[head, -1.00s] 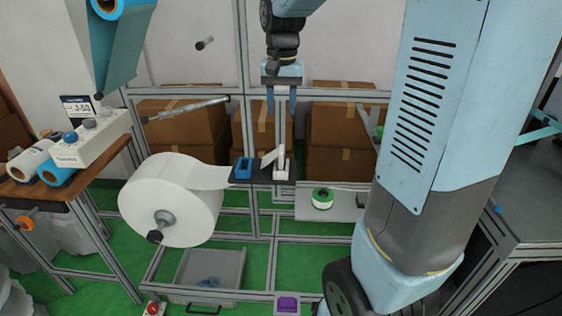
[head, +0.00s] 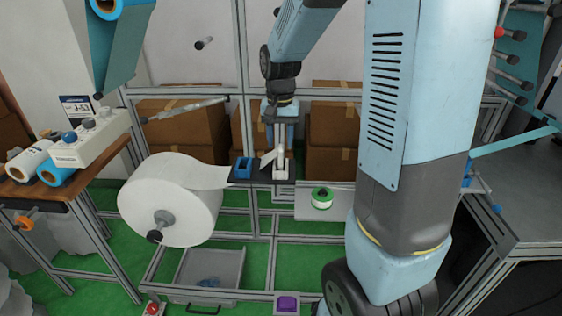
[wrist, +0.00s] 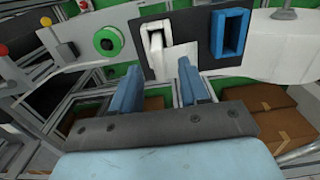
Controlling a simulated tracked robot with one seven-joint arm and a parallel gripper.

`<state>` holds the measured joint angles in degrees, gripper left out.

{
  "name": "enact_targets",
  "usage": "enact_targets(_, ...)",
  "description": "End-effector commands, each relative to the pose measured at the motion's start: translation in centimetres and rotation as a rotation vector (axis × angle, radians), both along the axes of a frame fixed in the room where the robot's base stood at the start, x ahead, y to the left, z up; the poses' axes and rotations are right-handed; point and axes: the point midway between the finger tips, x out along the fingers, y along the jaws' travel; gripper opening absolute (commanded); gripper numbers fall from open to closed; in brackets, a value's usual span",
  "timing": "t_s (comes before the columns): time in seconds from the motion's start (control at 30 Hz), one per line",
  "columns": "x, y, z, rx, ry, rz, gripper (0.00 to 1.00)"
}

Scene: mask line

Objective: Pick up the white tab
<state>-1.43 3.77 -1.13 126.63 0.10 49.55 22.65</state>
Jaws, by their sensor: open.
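The white tab (head: 267,159) is a small flat piece that leans at a slant beside a white clamp-like block (head: 281,170) on a dark plate (head: 256,176). In the wrist view the tab (wrist: 180,58) lies partly over the plate (wrist: 203,30), next to the hollow white block (wrist: 155,40). My gripper (head: 279,146) points down, just above the block and tab. In the wrist view its two blue fingers (wrist: 160,76) are apart with nothing between them. The tab is near the right finger; I cannot tell if they touch.
A blue clamp-like block (head: 244,167) stands on the plate left of the tab. A large white roll (head: 172,200) feeds a sheet towards the plate. Cardboard boxes (head: 332,125) stand behind the metal frame.

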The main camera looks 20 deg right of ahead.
Motion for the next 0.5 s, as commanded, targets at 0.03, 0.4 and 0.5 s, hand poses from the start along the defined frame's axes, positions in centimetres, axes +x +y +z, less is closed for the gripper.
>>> enact_targets(0.03,-0.1,-0.1,-0.9,0.0,0.005,-0.001,0.45)
enact_targets(0.4,0.0,-0.3,-3.9,0.0,0.002,-0.002,0.45)
enact_targets(0.5,0.0,-0.3,-3.9,0.0,0.001,-0.002,0.45)
